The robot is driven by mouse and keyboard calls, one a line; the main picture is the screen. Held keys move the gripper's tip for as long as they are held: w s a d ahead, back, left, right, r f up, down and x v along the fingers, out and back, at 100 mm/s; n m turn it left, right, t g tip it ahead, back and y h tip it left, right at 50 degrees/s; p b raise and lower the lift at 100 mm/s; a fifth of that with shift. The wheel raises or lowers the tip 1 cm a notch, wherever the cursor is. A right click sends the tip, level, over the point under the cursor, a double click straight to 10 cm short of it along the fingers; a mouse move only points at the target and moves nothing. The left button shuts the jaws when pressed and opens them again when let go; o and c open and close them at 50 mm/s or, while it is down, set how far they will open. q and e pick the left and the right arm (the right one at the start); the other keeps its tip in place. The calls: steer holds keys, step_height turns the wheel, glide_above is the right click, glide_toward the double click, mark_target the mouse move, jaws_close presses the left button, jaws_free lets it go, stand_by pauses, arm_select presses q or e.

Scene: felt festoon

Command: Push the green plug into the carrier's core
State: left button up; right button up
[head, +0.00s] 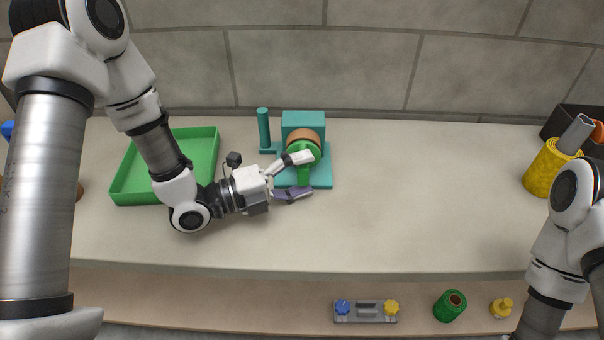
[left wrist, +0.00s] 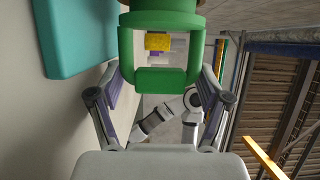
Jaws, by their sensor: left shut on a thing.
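The green plug (head: 304,152) sits at the front of the carrier's brown core (head: 305,135); how deep it is in cannot be told. The carrier (head: 303,119) is a teal block on a teal base, with a teal post beside it. My left gripper (head: 301,176) reaches in from the left and is shut on the plug's handle. In the left wrist view the plug (left wrist: 160,20) fills the top, its loop-shaped handle between my two fingers (left wrist: 160,95). My right arm shows at the right edge; its gripper cannot be made out.
A green tray (head: 128,188) lies left of the carrier, behind my left arm. A yellow roll (head: 545,170) and a dark box (head: 562,119) stand at the far right. A lower front shelf holds a grey holder (head: 366,319), a green spool (head: 444,312) and a yellow piece (head: 501,307). The table's middle right is clear.

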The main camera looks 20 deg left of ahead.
arm_select(q)
steer(key=shift+w, duration=0.15)
steer(key=shift+w+a, duration=0.25)
steer(key=shift+w, duration=0.4)
stand_by(0.4)
